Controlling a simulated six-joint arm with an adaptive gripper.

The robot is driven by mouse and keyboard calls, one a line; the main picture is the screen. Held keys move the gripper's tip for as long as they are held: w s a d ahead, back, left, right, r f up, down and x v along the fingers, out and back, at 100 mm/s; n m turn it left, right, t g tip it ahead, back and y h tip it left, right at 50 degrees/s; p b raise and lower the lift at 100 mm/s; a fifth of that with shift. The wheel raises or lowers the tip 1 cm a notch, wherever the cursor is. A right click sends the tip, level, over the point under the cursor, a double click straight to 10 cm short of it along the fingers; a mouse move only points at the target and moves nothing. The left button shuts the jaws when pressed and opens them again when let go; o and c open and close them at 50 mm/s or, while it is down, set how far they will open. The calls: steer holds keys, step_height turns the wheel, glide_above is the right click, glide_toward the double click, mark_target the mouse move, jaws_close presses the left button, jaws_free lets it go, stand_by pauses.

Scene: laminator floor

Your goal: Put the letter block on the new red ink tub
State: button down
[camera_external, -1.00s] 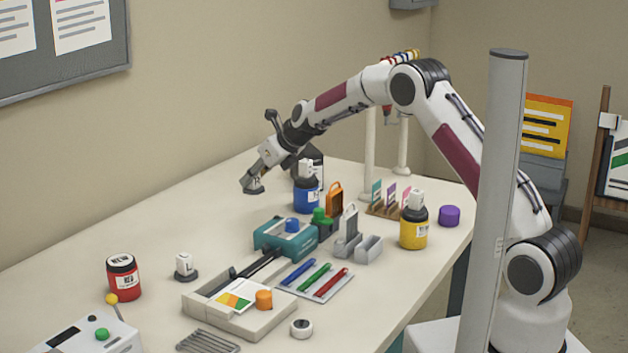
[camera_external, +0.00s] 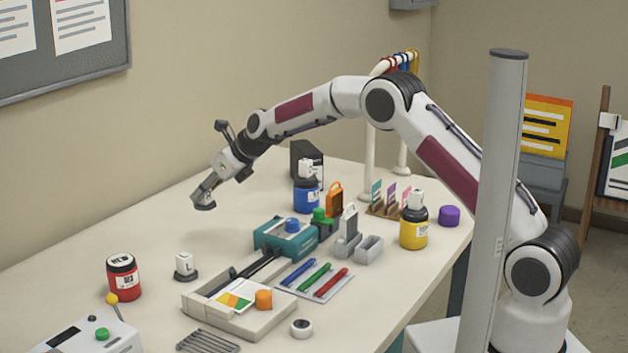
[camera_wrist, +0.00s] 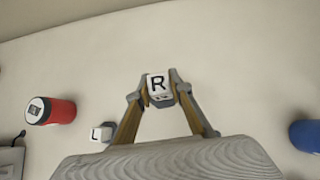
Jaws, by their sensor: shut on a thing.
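My gripper (camera_external: 204,202) is above the left back part of the table, right of and beyond the red ink tub. In the wrist view, my gripper (camera_wrist: 160,86) is shut on a white letter block (camera_wrist: 158,86) marked with a black R. I cannot make out this block in the external view.
Another white block (camera_external: 184,262), marked L in the wrist view (camera_wrist: 98,133), sits on a dark round base right of the red tub. The blue tub (camera_external: 306,198) and yellow tub (camera_external: 413,234) carry white blocks. The laminator (camera_external: 245,306) stands in front. Table below my gripper is clear.

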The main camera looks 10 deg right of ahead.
steer(key=s+a+r+n+g+y, duration=0.1)
steer(key=s+a+r+n, duration=0.3)
steer(key=s+a, duration=0.6)
steer(key=s+a+r+n+g+y, duration=0.1)
steer(key=s+a+r+n+g, duration=0.3)
steer(key=s+a, duration=0.7)
steer(key=shift+s+r+g, duration=0.3)
steer(key=shift+r, duration=0.6)
steer(key=shift+s+d+f, duration=0.1)
steer(key=shift+s+d, duration=0.05)
glide_above(120, 260)
steer(key=shift+f, duration=3.1)
steer(key=shift+f, duration=1.9)
